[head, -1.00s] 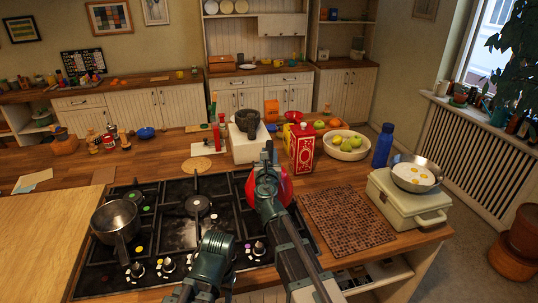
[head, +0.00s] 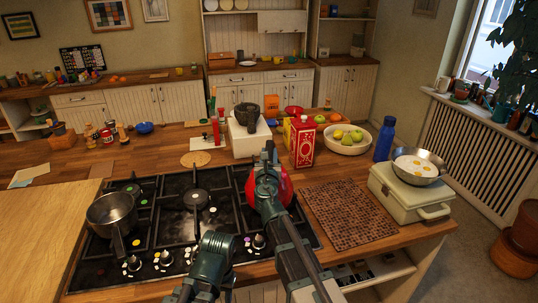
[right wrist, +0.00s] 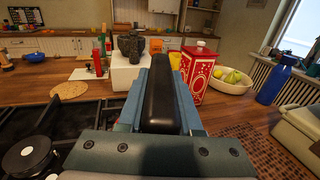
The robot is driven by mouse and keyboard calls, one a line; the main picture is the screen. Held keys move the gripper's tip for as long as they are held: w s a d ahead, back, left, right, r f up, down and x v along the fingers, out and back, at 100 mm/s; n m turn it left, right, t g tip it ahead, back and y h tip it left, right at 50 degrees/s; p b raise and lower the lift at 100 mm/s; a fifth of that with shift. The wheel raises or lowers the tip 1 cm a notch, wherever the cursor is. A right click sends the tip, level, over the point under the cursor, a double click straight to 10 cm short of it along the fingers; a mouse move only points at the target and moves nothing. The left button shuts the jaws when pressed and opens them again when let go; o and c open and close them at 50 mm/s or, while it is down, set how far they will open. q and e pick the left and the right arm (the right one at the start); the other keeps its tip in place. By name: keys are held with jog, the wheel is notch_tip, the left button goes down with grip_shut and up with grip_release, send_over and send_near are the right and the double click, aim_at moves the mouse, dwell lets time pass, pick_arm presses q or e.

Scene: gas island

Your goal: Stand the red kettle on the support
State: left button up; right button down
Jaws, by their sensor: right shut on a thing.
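The red kettle (head: 286,188) shows in the head view as a red rim mostly hidden behind my right arm, in front of the right part of the gas hob. My right gripper (head: 267,158) is shut on its black handle (right wrist: 160,95), which lies between the fingers in the right wrist view. The kettle's base is hidden, so I cannot tell whether it touches the hob. The hob has black pan supports; a left rear burner support (head: 133,190) and a centre rear one (head: 194,196) are bare. My left gripper is not in view.
A steel saucepan (head: 110,209) stands on the hob's left. Right of the hob lies a brown woven mat (head: 347,212). Behind stand a red tin (head: 302,143), a white block (head: 249,141) bearing a dark mortar, and a fruit bowl (head: 347,146). A pale case (head: 408,190) bears a pan.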

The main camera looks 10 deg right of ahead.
jog(key=shift+f+b, duration=0.65)
jog(key=shift+b, duration=0.05)
dwell(1.0)
jog(key=c, duration=0.5)
grip_release()
jog(key=shift+s, duration=0.2)
